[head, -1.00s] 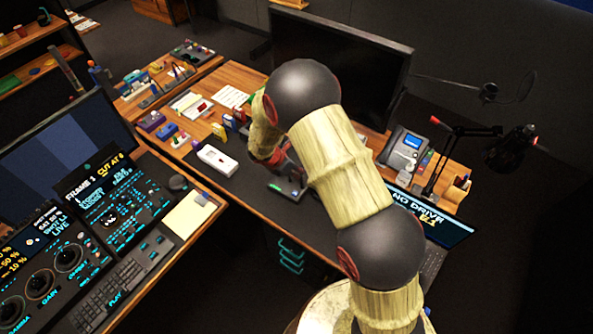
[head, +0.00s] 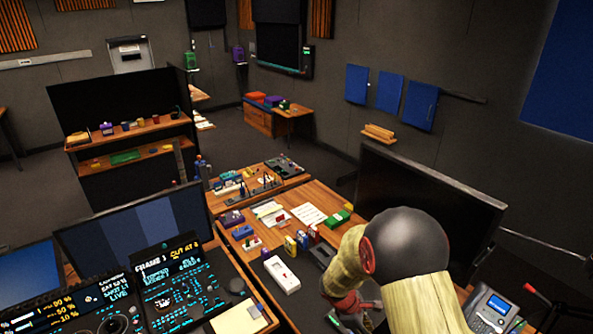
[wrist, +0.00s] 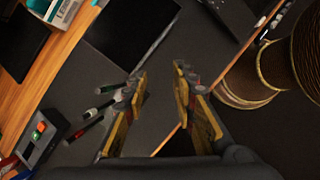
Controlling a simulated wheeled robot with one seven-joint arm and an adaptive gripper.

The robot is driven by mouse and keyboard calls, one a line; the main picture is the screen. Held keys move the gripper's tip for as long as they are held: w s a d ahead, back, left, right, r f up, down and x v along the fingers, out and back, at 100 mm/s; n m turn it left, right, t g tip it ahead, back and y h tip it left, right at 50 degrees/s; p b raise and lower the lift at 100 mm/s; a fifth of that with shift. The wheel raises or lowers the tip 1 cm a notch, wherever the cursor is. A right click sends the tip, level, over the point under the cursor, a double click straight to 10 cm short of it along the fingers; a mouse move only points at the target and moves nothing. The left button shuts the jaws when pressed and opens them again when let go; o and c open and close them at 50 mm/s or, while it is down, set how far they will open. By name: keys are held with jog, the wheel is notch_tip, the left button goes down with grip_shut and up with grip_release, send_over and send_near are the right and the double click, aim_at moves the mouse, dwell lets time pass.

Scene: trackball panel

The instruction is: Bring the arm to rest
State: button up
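My arm (head: 408,246) reaches in from the lower right of the head view, over the wooden desk (head: 318,200). My gripper (wrist: 160,80) shows in the wrist view with its two yellow-padded fingers spread apart and nothing between them. It hangs above a dark mat or surface. In the head view its fingers are mostly hidden low in the picture behind my arm.
A large black monitor (head: 430,205) stands beside my arm, with a desk phone (head: 492,312) at the right. A white box (head: 282,274) and small coloured items lie left of the arm. In the wrist view, several markers (wrist: 108,88) lie left of the fingers.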

jog(key=s+a+r+m+t+y+b, duration=0.1)
jog(key=s+r+m+t+y+b, duration=0.1)
jog(key=s+r+m+b, duration=0.4)
jog(key=s+a+r+m+t+y+b, duration=0.2)
jog(key=s+r+m+b, duration=0.5)
jog(key=s+r, duration=1)
jog(key=shift+a+m+t+y, duration=0.25)
jog(key=shift+m+t+y, duration=0.55)
jog(key=shift+m, duration=0.3)
jog(key=shift+r, duration=0.1)
jog(key=shift+c, duration=0.7)
